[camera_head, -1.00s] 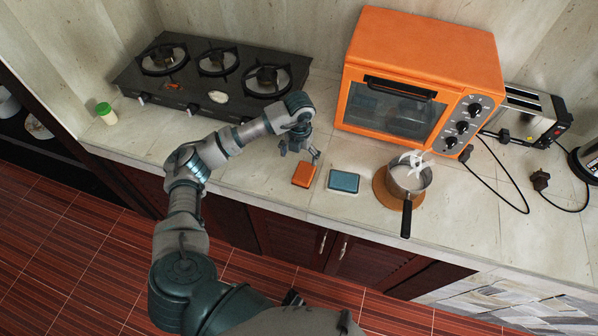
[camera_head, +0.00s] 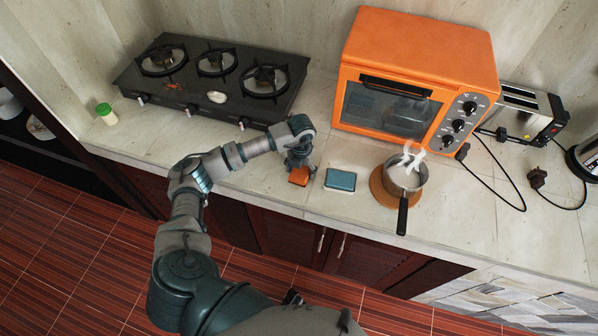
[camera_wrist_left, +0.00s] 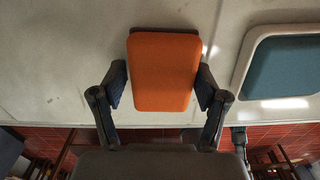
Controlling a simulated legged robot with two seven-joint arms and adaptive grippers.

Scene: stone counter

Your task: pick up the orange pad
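The orange pad (camera_head: 299,176) lies on the stone counter, and my left gripper (camera_head: 299,160) is right over it, covering its far part. In the left wrist view the orange pad (camera_wrist_left: 164,72) sits between the two fingers of my left gripper (camera_wrist_left: 161,85), one finger close along each side. I cannot tell whether the fingers press on it or only straddle it. No lift off the counter is visible. My right gripper is not in view.
A blue pad in a pale tray (camera_head: 340,180) lies just right, also in the wrist view (camera_wrist_left: 285,68). Beyond it a pot (camera_head: 405,176) stands on a round orange-brown mat. An orange oven (camera_head: 415,80) and black gas stove (camera_head: 210,80) stand behind. The counter's front edge is near.

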